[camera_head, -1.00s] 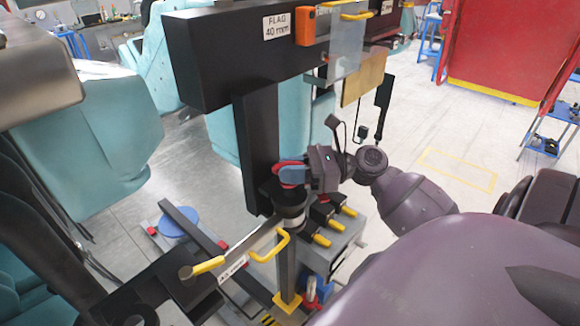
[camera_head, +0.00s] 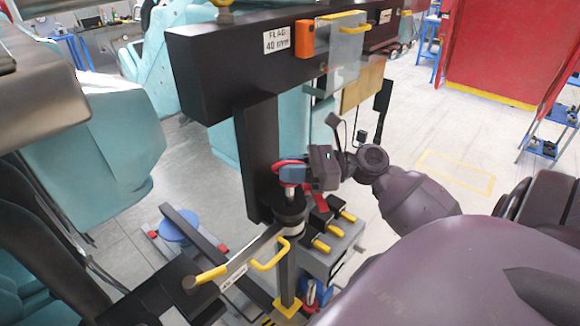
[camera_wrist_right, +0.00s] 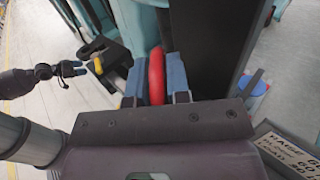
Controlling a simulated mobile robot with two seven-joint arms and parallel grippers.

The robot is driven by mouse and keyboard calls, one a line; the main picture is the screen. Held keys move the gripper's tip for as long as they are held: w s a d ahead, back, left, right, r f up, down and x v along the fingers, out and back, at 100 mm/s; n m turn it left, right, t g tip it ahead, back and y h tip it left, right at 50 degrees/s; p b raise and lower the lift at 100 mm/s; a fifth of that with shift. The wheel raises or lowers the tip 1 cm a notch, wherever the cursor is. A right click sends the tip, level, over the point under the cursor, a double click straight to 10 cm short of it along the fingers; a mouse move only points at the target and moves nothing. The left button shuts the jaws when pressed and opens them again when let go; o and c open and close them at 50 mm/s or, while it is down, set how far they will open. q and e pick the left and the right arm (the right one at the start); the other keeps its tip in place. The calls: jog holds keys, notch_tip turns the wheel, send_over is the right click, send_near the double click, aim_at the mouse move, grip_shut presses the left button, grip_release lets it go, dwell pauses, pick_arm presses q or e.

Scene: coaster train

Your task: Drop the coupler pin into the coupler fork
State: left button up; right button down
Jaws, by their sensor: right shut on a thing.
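My right gripper (camera_head: 290,173) is shut on the red handle of the coupler pin (camera_head: 290,192). In the right wrist view the pin's red handle (camera_wrist_right: 157,75) stands between its two blue finger pads. In the head view the pin's bright shank points down below the fingers, over a round black part with a pale band (camera_head: 290,222), which appears to be the coupler fork. I cannot tell whether the pin's tip is inside it. My left gripper is not clear; a dark jointed part with a forked end (camera_wrist_right: 70,70) shows at the left of the right wrist view.
A black upright post (camera_head: 258,150) stands just behind the pin, under a black beam (camera_head: 225,80). A bar with yellow handles (camera_head: 235,270) runs in front. A grey box with yellow-tipped black levers (camera_head: 322,247) is at the right. A blue disc (camera_head: 180,228) lies left.

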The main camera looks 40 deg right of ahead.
jog(key=shift+r, duration=1.7)
jog(key=shift+f+b, duration=1.1)
jog(key=shift+f, duration=2.1)
dwell(1.0)
jog(key=c, duration=1)
grip_release()
jog(key=b+v, duration=0.1)
jog(key=v, duration=0.9)
jog(key=shift+s+d, duration=0.25)
jog(key=shift+s, duration=0.05)
